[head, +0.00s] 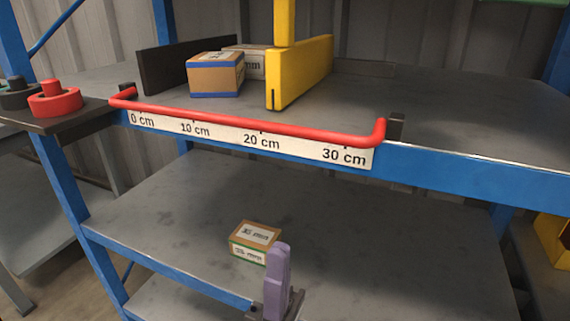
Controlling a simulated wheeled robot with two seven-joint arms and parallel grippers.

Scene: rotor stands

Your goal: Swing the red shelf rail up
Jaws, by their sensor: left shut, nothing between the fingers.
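The red shelf rail (245,127) runs along the front edge of the upper shelf, just above a white centimetre scale (228,137). Its bent ends meet a dark bracket (127,89) on the left and another dark bracket (396,127) on the right. My left gripper (279,250) shows at the bottom of the head view with its lilac fingers pointing up. It is shut and empty, below the rail in the picture and apart from it. My right gripper is not in view.
On the upper shelf (470,110) stand a cardboard box (215,78), a yellow divider (300,72) and a black divider (165,66). A green-labelled box (255,240) appears on the lower shelf (390,220), partly behind my gripper. Red (55,99) and black round parts stand at far left.

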